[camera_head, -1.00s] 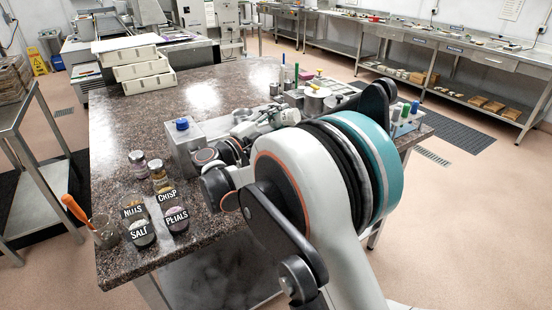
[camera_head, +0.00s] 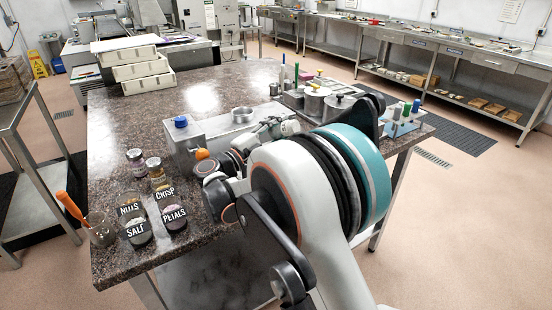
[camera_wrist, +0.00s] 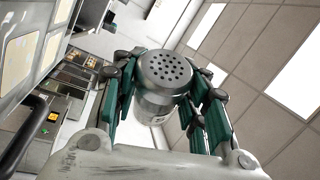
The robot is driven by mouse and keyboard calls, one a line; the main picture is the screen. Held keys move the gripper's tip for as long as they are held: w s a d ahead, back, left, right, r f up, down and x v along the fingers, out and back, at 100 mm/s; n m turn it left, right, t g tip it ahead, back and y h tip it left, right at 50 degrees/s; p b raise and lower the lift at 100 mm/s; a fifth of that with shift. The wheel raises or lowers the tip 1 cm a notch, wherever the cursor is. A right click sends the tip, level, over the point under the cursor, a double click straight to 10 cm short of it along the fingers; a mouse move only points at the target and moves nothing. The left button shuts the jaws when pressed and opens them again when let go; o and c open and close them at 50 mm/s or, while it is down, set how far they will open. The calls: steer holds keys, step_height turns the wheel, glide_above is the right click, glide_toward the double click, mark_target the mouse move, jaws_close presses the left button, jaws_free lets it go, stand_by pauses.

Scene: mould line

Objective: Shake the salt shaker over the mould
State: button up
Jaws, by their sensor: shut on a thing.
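The salt shaker (camera_wrist: 166,72) has a perforated metal cap and a pale body, and sits between the green-backed fingers of my gripper (camera_wrist: 165,92) in the wrist view. The gripper is shut on it. The holed cap faces the wrist camera, with ceiling panels behind it. In the head view my gripper (camera_head: 272,130) is small and partly hidden behind my arm, over the right part of the stone counter (camera_head: 130,115). I cannot make out the mould with certainty; my arm covers part of that area.
Small jars with NUTS, CRISP, SALT and PETALS labels (camera_head: 153,212) stand at the left front. A glass (camera_head: 101,232) with an orange-handled tool is beside them. A grey box with a blue knob (camera_head: 181,121), lidded pots (camera_head: 314,98) and bottles lie around the arm. White trays (camera_head: 132,68) are stacked behind.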

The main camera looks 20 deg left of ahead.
steer(key=shift+r+p, duration=1.15)
steer(key=shift+r, duration=1.15)
step_height(320, 180, down, 5)
steer(key=b, duration=0.2)
steer(key=shift+b, duration=0.3)
steer(key=shift+r, duration=0.25)
steer(key=shift+r+p, duration=1.35)
steer(key=shift+r, duration=0.9)
